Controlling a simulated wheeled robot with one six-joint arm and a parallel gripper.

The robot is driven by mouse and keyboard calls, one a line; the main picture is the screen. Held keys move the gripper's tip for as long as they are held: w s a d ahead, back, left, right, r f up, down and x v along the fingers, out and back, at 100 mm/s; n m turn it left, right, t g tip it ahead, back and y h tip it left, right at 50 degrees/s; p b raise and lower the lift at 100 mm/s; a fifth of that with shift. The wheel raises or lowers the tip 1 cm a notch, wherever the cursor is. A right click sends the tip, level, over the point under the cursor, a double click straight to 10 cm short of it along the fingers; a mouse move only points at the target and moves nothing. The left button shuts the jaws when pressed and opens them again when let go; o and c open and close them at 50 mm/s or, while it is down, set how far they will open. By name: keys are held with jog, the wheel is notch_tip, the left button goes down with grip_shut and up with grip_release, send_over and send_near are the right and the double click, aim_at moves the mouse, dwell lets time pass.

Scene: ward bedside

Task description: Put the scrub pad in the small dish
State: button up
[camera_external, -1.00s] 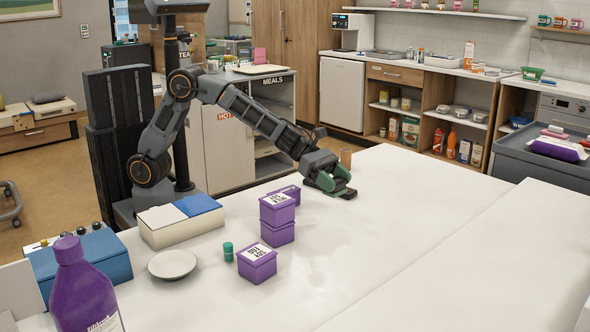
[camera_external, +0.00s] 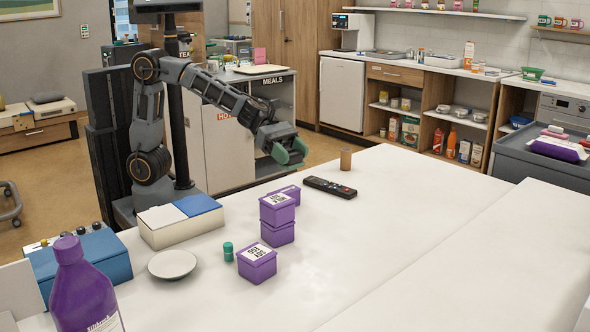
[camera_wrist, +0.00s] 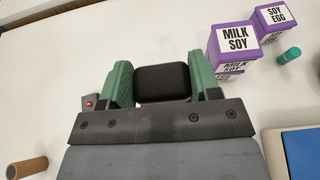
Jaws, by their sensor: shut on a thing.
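The pad is not clearly visible in the external view. The small dish (camera_external: 172,264) is a shallow, round, white dish. It stands empty on the counter at the left, well apart from my gripper, and is out of the wrist view.
A white-and-blue box (camera_external: 182,222) is behind the dish. A black remote (camera_external: 330,187) and brown tube (camera_external: 346,160) lie to the right. The counter's right side is clear.

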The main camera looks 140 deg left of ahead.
jog(key=s+d+r+m+g+h+p, duration=0.1)
jog(key=d+r+m+h, duration=0.15)
jog(key=d, duration=0.85)
jog(key=d+r+m+h, duration=0.2)
jog(key=d+m+h, duration=0.1)
jog(key=d, duration=0.8)
jog(key=s+d+m+g+h, duration=0.25)
jog(key=s+d, duration=0.25)
jog(key=d, duration=0.3)
jog(key=m+h+b, duration=0.1)
jog(key=b, duration=0.2)
send_over(173, 269)
jog(key=s, duration=0.1)
jog(key=shift+g, duration=0.35)
jog(key=f, duration=1.2)
jog(key=shift+a+f, duration=0.15)
jog(key=shift+a, duration=0.05)
jog(key=shift+w+d+f+h, duration=0.15)
jog(key=shift+w+f+h, duration=0.15)
jog(key=shift+w+f, duration=0.15)
notch_tip(173, 269, down, 2)
jog(key=shift+w+f+b, duration=0.15)
jog(key=shift+f+b, duration=0.05)
jog(key=shift+b, duration=0.1)
jog(key=shift+f, duration=0.5)
jog(key=shift+f, duration=0.1)
